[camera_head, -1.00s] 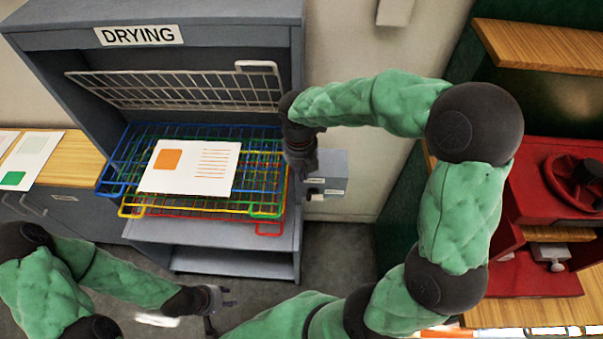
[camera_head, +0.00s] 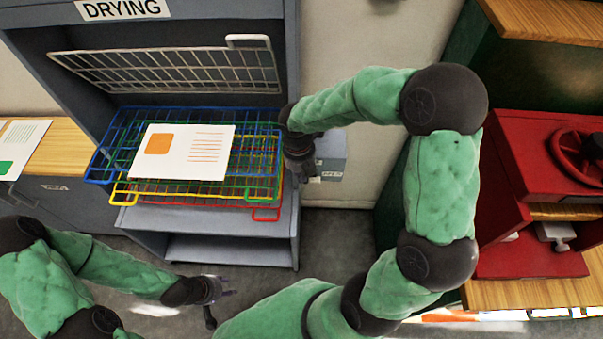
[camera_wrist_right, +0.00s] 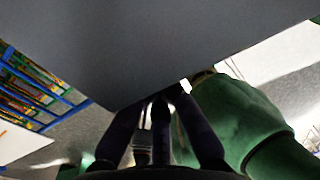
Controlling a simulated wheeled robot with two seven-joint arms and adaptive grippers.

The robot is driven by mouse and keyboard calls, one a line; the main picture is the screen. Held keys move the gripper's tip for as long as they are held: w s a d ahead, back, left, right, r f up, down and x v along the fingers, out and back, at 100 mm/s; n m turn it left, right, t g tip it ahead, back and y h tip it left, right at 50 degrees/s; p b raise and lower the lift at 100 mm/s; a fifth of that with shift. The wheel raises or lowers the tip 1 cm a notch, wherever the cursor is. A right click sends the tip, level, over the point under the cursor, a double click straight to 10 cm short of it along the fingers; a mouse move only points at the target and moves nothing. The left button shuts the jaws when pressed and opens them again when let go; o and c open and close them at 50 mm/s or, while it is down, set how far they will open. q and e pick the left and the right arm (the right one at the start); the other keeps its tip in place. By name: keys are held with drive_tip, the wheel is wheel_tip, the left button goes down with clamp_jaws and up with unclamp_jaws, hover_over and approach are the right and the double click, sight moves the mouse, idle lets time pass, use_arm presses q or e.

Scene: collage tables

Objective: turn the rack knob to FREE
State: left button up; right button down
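The drying rack cabinet (camera_head: 295,225) stands at the left in the head view, with a grey box (camera_head: 333,150) on its right side. I cannot make out the rack knob; my right gripper (camera_head: 302,172) covers the left part of that box. In the right wrist view, the dark fingers of my right gripper (camera_wrist_right: 160,105) reach to the edge of a large grey surface (camera_wrist_right: 170,45). A small pale thing shows between them; whether they grip it is unclear. My left gripper (camera_head: 222,300) is open and empty, low in front of the cabinet.
Coloured wire shelves (camera_head: 105,165) hold a printed sheet (camera_head: 185,165), below a raised white wire shelf (camera_head: 165,72). A red press (camera_head: 535,170) stands on a wooden table at the right. Open floor (camera_head: 335,235) lies between.

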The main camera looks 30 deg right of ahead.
drive_tip(key=shift+w+a+h+p, duration=0.1)
drive_tip(key=shift+a+h+p, duration=0.05)
drive_tip(key=shift+h+p, duration=0.2)
drive_tip(key=shift+w+a+f+g+h+p, duration=0.15)
drive_tip(key=shift+f+g+h+p, duration=0.1)
drive_tip(key=shift+g+h+p, duration=0.5)
drive_tip(key=shift+w+a+f+g+h+p, duration=0.2)
drive_tip(key=shift+f+g+h+p, duration=0.45)
drive_tip(key=shift+h+p, duration=0.6)
drive_tip(key=shift+w+a+f+g+h+p, duration=0.2)
drive_tip(key=shift+f+g+h+p, duration=0.45)
drive_tip(key=shift+p, duration=1.05)
drive_tip(key=shift+s+f+p, duration=0.15)
drive_tip(key=shift+f+p, duration=0.2)
drive_tip(key=shift+f, duration=0.05)
drive_tip(key=shift+r, duration=0.15)
drive_tip(key=shift+a+r+p, duration=0.1)
drive_tip(key=shift+r+p, duration=0.65)
drive_tip(key=shift+r, duration=0.05)
